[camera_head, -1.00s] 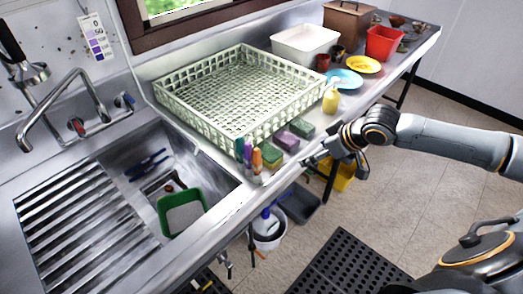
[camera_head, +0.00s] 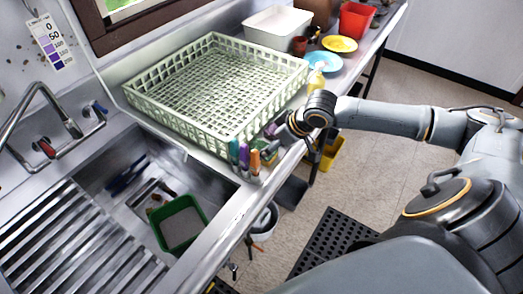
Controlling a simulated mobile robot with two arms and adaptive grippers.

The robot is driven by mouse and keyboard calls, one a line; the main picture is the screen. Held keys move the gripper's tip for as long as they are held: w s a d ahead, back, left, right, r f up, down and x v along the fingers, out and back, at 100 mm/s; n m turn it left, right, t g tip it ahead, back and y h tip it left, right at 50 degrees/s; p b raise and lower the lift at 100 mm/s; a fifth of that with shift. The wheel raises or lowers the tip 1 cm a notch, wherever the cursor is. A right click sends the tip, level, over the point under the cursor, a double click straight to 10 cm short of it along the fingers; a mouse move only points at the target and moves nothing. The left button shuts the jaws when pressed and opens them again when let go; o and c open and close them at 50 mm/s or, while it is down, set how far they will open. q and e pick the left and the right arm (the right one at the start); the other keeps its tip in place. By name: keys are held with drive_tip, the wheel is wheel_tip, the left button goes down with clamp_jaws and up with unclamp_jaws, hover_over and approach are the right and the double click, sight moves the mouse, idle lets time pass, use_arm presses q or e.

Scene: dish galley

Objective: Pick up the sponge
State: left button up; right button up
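Sponges lie on the steel counter along the front of the pale green dish rack (camera_head: 215,140). A purple one (camera_head: 270,129) shows just left of my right gripper (camera_head: 283,132), partly hidden. A green one (camera_head: 269,157) shows a little nearer, behind the upright markers. My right gripper comes in from the right, low over the counter's front edge at the sponges. Its fingers are small and partly covered by its own wrist, so I cannot tell whether they are open or touching a sponge. My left gripper is out of view.
Upright coloured markers (camera_head: 255,161) stand left of the gripper. A yellow bottle (camera_head: 316,80), a blue plate (camera_head: 323,61), a yellow plate (camera_head: 340,44) and a white tub (camera_head: 284,28) stand farther back. The sink with a green tray (camera_head: 203,215) is at left.

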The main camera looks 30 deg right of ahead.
sight(262, 148)
drive_tip(key=shift+w+a+f, duration=0.15)
drive_tip(key=shift+w+f, duration=0.25)
drive_tip(key=shift+f, duration=0.05)
drive_tip(key=shift+p+x, duration=0.55)
drive_tip(key=shift+x, duration=0.25)
drive_tip(key=x, duration=0.2)
drive_tip(key=shift+w+f, duration=0.5)
drive_tip(key=shift+f, duration=0.1)
drive_tip(key=shift+s, duration=0.1)
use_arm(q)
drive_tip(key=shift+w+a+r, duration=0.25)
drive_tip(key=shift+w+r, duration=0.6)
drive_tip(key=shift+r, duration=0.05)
use_arm(e)
drive_tip(key=c, duration=0.8)
